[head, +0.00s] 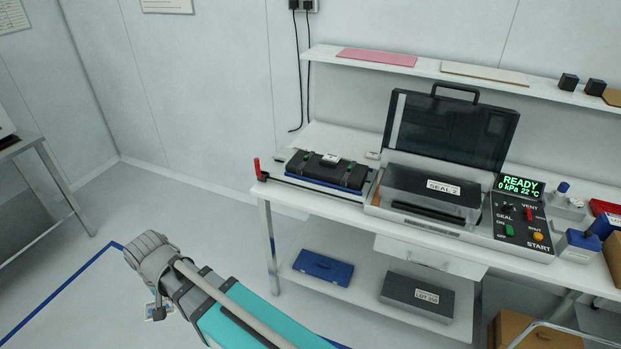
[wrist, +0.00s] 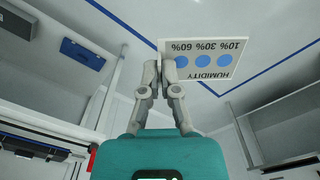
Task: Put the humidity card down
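The humidity card (wrist: 207,62) is white with three blue dots and the printed words HUMIDITY and 10% 30% 60%, upside down in the wrist view. My gripper (wrist: 168,66) has its grey fingertips close together on the card's left part and holds it in the air, with floor behind it. In the head view my gripper hangs low at the left, away from the bench, mostly hidden by my wrist; a small pale and blue patch beneath it seems to be the card.
The white bench (head: 312,204) holds a black case (head: 325,170), an open-lidded sealer (head: 430,197) and a control panel (head: 522,220) reading READY. A blue box (head: 322,267) and a grey lot box (head: 417,294) lie on its lower shelf. Another table (head: 35,145) stands left. Floor between is clear.

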